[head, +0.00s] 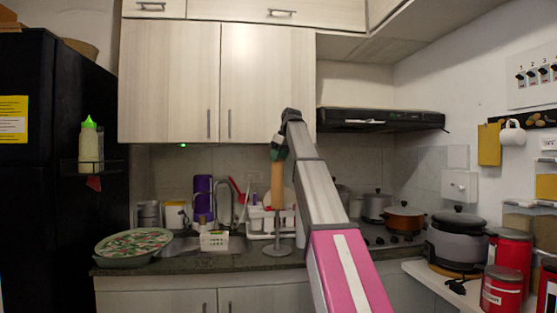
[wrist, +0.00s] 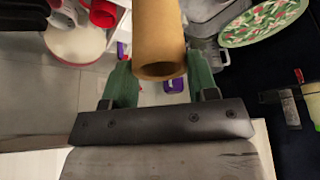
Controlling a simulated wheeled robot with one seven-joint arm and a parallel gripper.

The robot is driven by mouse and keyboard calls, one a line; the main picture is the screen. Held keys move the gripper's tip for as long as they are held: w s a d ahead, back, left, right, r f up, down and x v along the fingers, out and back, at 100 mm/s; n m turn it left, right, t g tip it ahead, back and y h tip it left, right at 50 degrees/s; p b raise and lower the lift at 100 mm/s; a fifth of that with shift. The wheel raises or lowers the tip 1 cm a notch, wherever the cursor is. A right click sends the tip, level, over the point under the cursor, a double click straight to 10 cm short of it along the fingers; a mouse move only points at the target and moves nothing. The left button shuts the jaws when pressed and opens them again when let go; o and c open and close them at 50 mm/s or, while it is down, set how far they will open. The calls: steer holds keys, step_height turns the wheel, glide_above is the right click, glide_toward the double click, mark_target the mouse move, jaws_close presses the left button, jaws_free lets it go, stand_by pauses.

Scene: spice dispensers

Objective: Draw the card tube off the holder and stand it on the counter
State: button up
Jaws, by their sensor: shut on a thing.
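The brown card tube (head: 277,188) stands upright in the head view, below my gripper (head: 279,150). My gripper is shut on its upper part. Below the tube a thin grey upright of the holder shows, rising from a round grey base (head: 277,251) on the counter (head: 190,263). The tube's lower end is well above the base. I cannot tell whether the upright's top is still inside it. In the wrist view the tube (wrist: 160,35) lies between the green fingers of my gripper (wrist: 161,82), one end facing me.
A white dish rack (head: 262,222) and small white basket (head: 215,241) stand close behind and left of the holder. A patterned tray (head: 134,246) lies at the counter's left. Pots (head: 404,219) stand on the right. The range hood (head: 380,119) hangs above right.

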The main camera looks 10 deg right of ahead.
step_height(320, 180, up, 9)
stand_by(4.3)
step_height(320, 180, up, 4)
steer(key=shift+f, duration=0.1)
stand_by(0.6)
